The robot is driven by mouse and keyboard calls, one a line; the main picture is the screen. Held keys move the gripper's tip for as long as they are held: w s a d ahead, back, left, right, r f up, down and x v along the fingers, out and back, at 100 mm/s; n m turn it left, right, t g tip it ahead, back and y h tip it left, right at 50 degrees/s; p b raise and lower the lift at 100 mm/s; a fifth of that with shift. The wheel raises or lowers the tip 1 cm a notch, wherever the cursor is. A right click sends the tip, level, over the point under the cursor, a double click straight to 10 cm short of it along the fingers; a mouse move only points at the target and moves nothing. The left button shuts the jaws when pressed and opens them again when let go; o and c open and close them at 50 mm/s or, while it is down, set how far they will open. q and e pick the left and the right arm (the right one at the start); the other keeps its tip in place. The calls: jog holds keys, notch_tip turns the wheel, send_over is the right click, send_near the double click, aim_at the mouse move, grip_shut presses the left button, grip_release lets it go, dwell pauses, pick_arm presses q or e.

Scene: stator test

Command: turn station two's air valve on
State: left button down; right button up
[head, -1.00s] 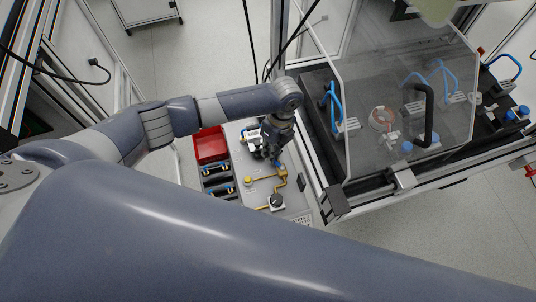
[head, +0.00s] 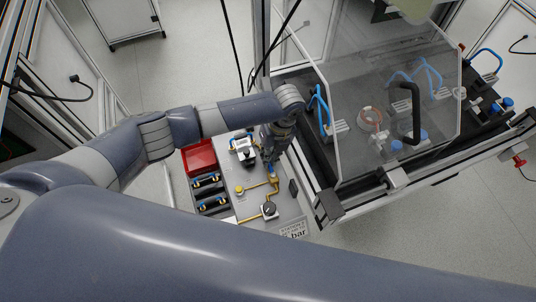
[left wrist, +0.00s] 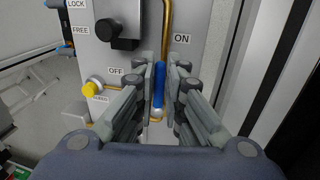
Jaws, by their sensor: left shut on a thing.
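The air valve's blue handle (left wrist: 159,84) stands between the fingers of my left gripper (left wrist: 160,90) in the left wrist view. The gripper is shut on it. There the handle points up the picture, roughly in line with a brass pipe (left wrist: 166,25). The OFF label (left wrist: 115,71) is to its left and the ON label (left wrist: 181,38) to its upper right. In the head view my left gripper (head: 273,163) reaches down onto the grey panel (head: 254,207), hiding most of the handle. The valve's body is largely hidden by the fingers. My right gripper is not seen.
On the panel are a yellow knob (head: 239,190), a black round knob (head: 269,210) and another black knob (left wrist: 112,32) by LOCK and FREE labels. A red bin (head: 200,157) stands left. A clear-guarded fixture (head: 345,150) rises close on the right.

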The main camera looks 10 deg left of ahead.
pick_arm(q)
jog(key=c, duration=1.7)
grip_release()
jog(key=shift+o, duration=0.2)
jog(key=shift+r, duration=0.1)
